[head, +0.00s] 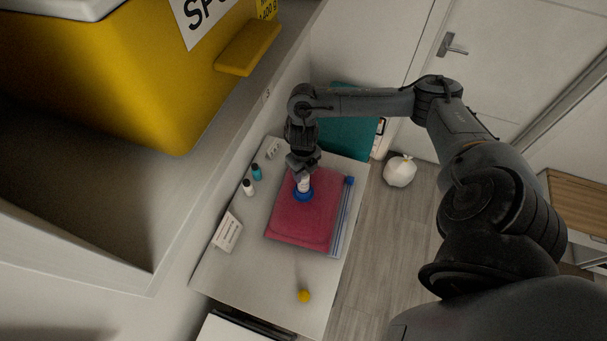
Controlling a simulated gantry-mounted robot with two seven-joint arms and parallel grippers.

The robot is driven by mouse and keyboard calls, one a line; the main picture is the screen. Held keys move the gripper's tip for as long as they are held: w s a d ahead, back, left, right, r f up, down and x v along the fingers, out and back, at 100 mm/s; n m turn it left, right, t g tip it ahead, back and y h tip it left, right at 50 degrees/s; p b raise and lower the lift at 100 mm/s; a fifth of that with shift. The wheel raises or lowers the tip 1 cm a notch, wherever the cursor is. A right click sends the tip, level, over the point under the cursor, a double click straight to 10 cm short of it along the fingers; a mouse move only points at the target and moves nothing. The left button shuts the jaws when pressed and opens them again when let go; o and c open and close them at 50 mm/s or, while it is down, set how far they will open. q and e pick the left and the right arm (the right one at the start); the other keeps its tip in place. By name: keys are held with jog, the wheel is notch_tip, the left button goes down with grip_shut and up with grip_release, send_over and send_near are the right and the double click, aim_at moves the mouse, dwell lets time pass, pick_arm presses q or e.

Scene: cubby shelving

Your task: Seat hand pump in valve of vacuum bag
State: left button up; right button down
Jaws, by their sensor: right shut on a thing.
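The vacuum bag (300,226) lies flat on the white table, with red contents and a clear strip with a blue slider along its right side. The hand pump (303,185) is white and stands over a round blue part (303,195) near the bag's upper middle. My right gripper (303,172) is shut on the hand pump from above. I cannot tell whether the pump is seated in the valve, since the valve is hidden under the blue part. My left gripper is not in view.
Two small bottles, one teal (256,172) and one white (249,187), stand left of the bag. A yellow bin (130,70) sits on the upper-left shelf.

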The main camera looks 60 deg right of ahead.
dwell(0.3)
jog(key=shift+f, duration=0.2)
jog(key=c, duration=0.8)
grip_release()
jog(key=shift+c, duration=0.2)
jog(key=shift+o, duration=1.2)
jog(key=shift+r, duration=0.15)
